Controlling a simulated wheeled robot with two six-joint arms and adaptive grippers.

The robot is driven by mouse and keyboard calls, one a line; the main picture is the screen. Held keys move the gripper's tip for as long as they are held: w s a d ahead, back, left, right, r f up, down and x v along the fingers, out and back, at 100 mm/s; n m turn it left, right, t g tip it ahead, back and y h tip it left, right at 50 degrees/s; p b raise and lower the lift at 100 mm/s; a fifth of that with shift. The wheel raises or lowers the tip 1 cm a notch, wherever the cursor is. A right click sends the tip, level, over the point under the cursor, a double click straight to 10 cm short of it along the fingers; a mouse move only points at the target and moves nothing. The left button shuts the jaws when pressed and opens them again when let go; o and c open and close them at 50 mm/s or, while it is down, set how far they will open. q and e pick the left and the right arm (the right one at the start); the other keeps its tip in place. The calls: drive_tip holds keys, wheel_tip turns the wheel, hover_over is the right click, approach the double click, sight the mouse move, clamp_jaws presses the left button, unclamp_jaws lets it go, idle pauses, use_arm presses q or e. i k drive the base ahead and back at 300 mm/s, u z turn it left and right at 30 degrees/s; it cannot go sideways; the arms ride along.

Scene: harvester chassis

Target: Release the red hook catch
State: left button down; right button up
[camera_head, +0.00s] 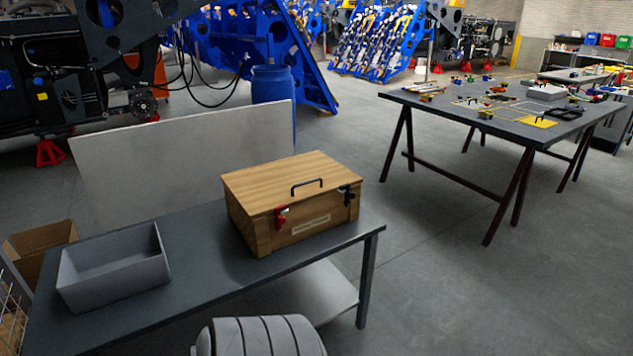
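The red hook catch (281,217) is on the front face of a wooden box (262,236), near its left end. It looks fastened across the lid seam, but it is too small to tell for sure. The box lid (290,172) is down and has a black handle (307,186) on top. A black catch (346,194) is on the front near the right end. A pale label (311,225) lies between the two catches. Neither of my grippers is in view.
The box stands on a dark workbench (200,291). A grey open bin (115,277) sits on its left part, and a pale panel (190,160) rises behind. A cardboard box (40,245) is at the far left. Another table (480,115) with small parts stands at the right.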

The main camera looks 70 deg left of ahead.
sight(280, 220)
drive_tip(key=u, duration=0.4)
drive_tip(key=i, duration=0.95)
drive_tip(key=u, duration=1.35)
drive_tip(key=i, duration=0.6)
drive_tip(key=u, duration=0.5)
